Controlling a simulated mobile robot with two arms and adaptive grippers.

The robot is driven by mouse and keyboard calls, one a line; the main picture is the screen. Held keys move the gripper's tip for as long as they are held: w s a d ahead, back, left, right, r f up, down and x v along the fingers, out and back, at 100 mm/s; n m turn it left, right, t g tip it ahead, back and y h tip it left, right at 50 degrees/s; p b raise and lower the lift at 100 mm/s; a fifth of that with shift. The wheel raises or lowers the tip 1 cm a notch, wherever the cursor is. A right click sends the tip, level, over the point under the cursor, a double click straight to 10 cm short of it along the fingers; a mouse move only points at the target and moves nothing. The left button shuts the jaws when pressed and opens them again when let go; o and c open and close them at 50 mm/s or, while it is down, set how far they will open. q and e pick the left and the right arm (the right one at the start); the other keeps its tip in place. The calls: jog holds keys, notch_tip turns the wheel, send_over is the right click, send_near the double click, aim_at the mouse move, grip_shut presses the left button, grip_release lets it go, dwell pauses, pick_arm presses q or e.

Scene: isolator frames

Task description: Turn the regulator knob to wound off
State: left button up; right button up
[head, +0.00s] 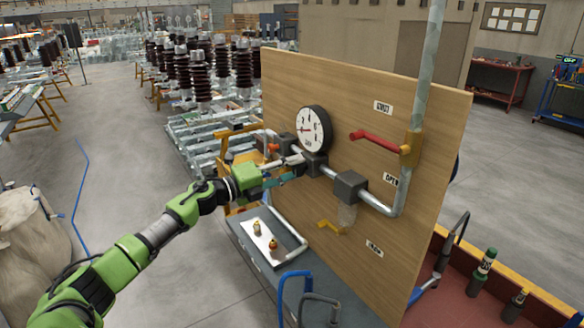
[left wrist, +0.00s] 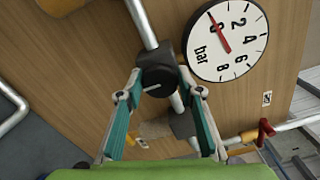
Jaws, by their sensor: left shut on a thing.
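The black regulator knob (left wrist: 155,80) with a white pointer line shows in the left wrist view, between the teal fingers of my left gripper (left wrist: 160,76). The gripper is shut on it from both sides. The pointer line lies nearly level in that view. In the head view my left gripper (head: 296,173) reaches the pipe below the gauge, and the knob is hard to make out there. The round white pressure gauge (left wrist: 228,40) has its red needle near 0 bar; the gauge also shows in the head view (head: 312,129). My right gripper is out of view.
A wooden panel (head: 340,85) carries the pipework, a red lever (head: 378,141), a yellow lever (head: 328,226) and labels. A grey bench (head: 270,262) with a white plate (head: 262,238) stands below. Tall brown insulators stand behind at left. Open floor lies left.

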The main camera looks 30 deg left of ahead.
pick_arm(q)
jog(key=shift+a, duration=0.1)
dwell(0.3)
jog(key=o, duration=1.1)
jog(key=shift+s+a+f, duration=0.1)
jog(key=shift+s, duration=0.3)
jog(key=shift+v, duration=5.6)
jog(key=shift+a, duration=0.1)
